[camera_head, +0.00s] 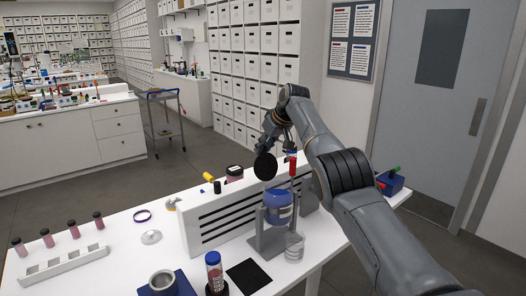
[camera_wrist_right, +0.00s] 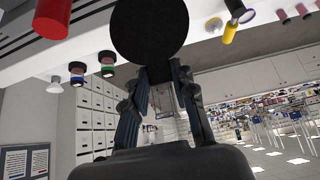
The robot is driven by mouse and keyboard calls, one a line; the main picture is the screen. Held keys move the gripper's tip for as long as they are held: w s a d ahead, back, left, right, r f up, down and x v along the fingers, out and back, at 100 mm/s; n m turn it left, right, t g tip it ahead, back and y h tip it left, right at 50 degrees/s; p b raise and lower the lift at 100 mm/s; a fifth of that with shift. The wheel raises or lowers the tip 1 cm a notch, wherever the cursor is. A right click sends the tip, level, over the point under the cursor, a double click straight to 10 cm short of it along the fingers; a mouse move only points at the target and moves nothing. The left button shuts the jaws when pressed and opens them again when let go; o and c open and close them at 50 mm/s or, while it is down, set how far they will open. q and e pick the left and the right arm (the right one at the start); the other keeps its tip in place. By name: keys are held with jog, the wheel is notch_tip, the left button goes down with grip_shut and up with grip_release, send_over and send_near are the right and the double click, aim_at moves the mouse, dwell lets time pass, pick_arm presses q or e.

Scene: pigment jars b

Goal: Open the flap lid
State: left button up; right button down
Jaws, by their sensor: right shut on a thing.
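My right gripper (camera_head: 264,151) is shut on a flat black disc (camera_head: 265,167), held upright by its edge above the slotted white box. In the right wrist view the disc (camera_wrist_right: 150,28) sits at the tips of both fingers (camera_wrist_right: 163,72). I cannot tell whether the disc is the flap lid; no hinge shows. A blue drum (camera_head: 278,208) in a grey stand (camera_head: 265,240) is just below and right of the disc, apart from it in the picture. My left gripper is not in view.
The slotted white box (camera_head: 213,222) spans the middle of the white table. A glass beaker (camera_head: 294,248), blue-capped jar (camera_head: 214,270), black mat (camera_head: 249,276) and metal bowl (camera_head: 162,281) are in front. Several pink vials stand at left. A blue box (camera_head: 393,183) is at right.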

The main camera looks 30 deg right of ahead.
jog(key=shift+r, duration=0.3)
jog(key=c, duration=1.1)
grip_release()
jog(key=shift+f, duration=0.15)
jog(key=v, duration=1.2)
